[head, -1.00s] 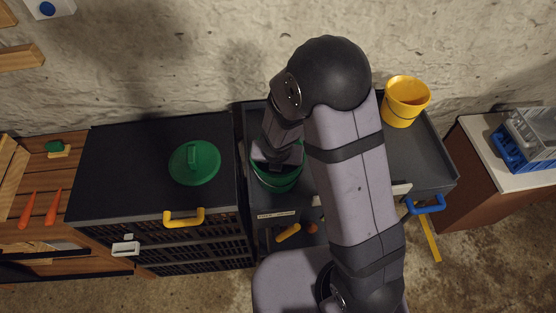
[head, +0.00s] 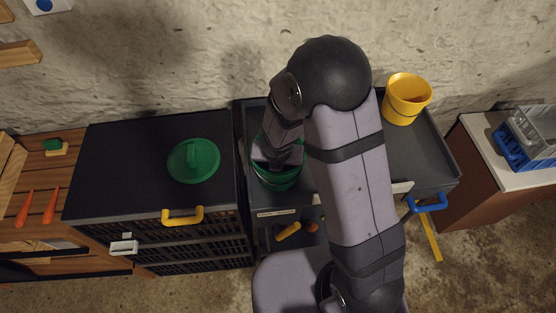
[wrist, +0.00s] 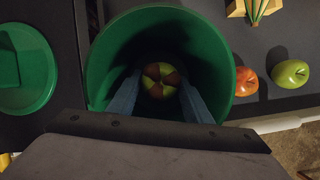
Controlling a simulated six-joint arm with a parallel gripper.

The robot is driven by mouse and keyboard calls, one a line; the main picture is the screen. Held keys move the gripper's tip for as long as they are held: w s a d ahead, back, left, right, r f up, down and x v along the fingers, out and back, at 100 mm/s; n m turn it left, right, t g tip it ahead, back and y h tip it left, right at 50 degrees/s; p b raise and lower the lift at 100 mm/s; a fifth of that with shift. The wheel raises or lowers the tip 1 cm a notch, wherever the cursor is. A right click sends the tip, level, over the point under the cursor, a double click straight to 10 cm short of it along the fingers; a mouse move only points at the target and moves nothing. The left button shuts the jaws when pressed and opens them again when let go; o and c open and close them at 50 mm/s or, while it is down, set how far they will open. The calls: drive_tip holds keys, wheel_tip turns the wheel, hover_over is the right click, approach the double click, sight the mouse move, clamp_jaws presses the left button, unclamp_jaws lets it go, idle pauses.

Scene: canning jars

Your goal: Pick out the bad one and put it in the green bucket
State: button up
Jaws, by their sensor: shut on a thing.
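The green bucket (head: 277,184) stands on the dark cart top, and its open mouth shows in the wrist view (wrist: 103,62). My gripper (wrist: 159,90) reaches down inside the bucket. Its two fingers are on either side of a round apple-like thing with green and brown patches (wrist: 160,80), and it is shut on it. The dark interior hides whether this thing touches the bottom. In the head view my wrist covers most of the bucket's mouth. A red-orange apple (wrist: 245,81) and a green apple (wrist: 290,74) lie outside the bucket, to its right in the wrist view.
A green lid (head: 194,160) lies on the black cabinet left of the bucket. A yellow bucket (head: 408,97) stands at the cart's back right. A small wooden holder (wrist: 237,9) is near the apples. A blue and grey crate (head: 527,138) sits on the far right counter.

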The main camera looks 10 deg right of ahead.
drive_tip(key=shift+f+b, duration=1.4)
idle(0.8)
drive_tip(key=o, duration=0.8)
drive_tip(key=shift+r, duration=0.1)
drive_tip(key=p+v, duration=0.4)
drive_tip(key=v, duration=0.3)
drive_tip(key=shift+r, duration=0.15)
